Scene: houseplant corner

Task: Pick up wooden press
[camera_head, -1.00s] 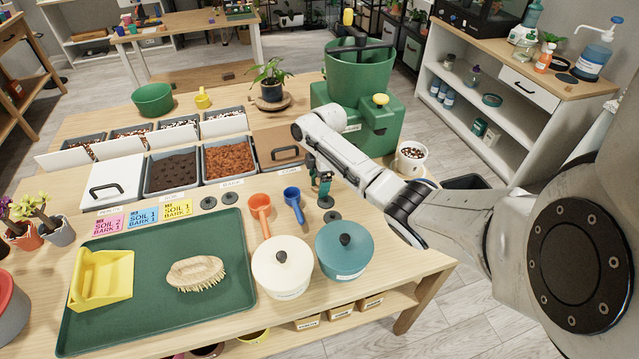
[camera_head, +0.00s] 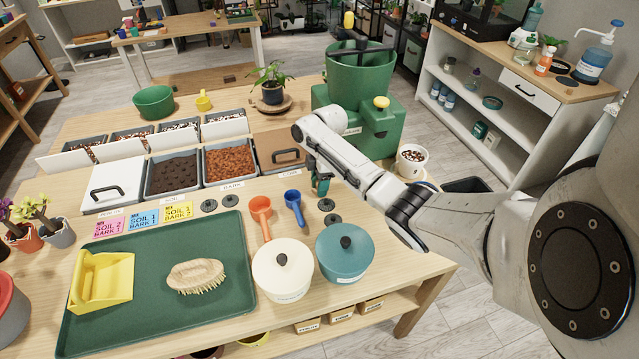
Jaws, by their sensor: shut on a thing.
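My gripper (camera_head: 320,187) is mostly hidden behind my own forearm, just right of the lidded compartment on the potting table.
A blue scoop (camera_head: 294,207) and an orange scoop (camera_head: 261,216) lie nearby. A teal lidded pot (camera_head: 344,266) and a cream one (camera_head: 283,274) stand in front. A green tray (camera_head: 150,315) holds a brush (camera_head: 196,275) and a yellow dustpan (camera_head: 102,282). A green machine (camera_head: 378,128) stands behind my wrist.

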